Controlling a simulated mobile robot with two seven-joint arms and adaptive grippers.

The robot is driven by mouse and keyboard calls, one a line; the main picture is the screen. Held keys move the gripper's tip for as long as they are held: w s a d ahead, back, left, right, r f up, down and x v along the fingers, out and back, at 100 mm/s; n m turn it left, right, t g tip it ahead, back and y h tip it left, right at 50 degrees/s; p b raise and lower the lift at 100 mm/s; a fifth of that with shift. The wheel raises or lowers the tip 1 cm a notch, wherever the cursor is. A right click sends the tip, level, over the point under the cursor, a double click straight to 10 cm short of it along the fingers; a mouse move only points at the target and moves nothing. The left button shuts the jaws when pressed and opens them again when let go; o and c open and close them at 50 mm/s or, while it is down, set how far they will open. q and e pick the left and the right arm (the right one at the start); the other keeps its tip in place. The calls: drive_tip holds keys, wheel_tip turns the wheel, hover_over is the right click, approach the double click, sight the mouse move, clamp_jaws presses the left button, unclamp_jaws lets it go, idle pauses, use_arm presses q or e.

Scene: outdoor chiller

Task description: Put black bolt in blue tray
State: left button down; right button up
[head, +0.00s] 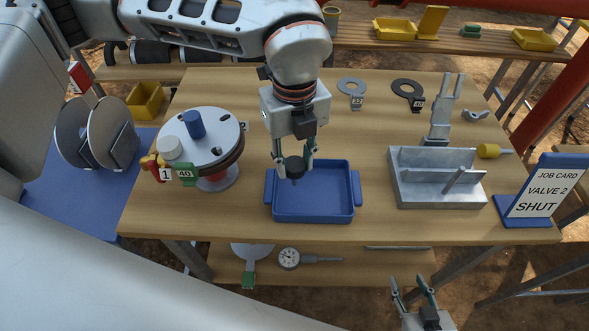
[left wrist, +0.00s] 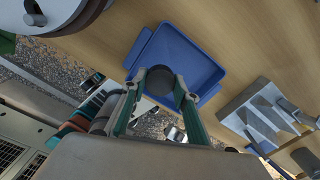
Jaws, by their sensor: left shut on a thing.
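The black bolt (head: 292,167) is held between the fingertips of my left gripper (head: 293,164), which is shut on it. In the left wrist view the bolt's round dark head (left wrist: 159,80) shows between the two fingers. The blue tray (head: 314,216) lies on the wooden table, and the bolt is above its left part in the head view. The tray also shows in the left wrist view (left wrist: 207,66) behind the bolt; its inside looks empty. My right gripper (head: 414,285) is at the bottom of the head view, below the table's front edge, with its fingers apart and nothing between them.
A flanged valve (head: 215,140) with a blue bolt stands left of the tray. A grey metal fixture (head: 438,190) stands to its right, beside a job card sign (head: 541,193). Two ring spacers (head: 352,88) lie at the back. A lower shelf holds a gauge (head: 289,258).

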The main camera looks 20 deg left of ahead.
sight(295, 164)
use_arm(q)
wheel_tip(295, 164, down, 4)
drive_tip(key=shift+r, duration=0.25)
drive_tip(key=shift+f, duration=0.15)
drive_tip(key=c, duration=1.6)
unclamp_jaws()
drive_tip(key=shift+o, duration=0.2)
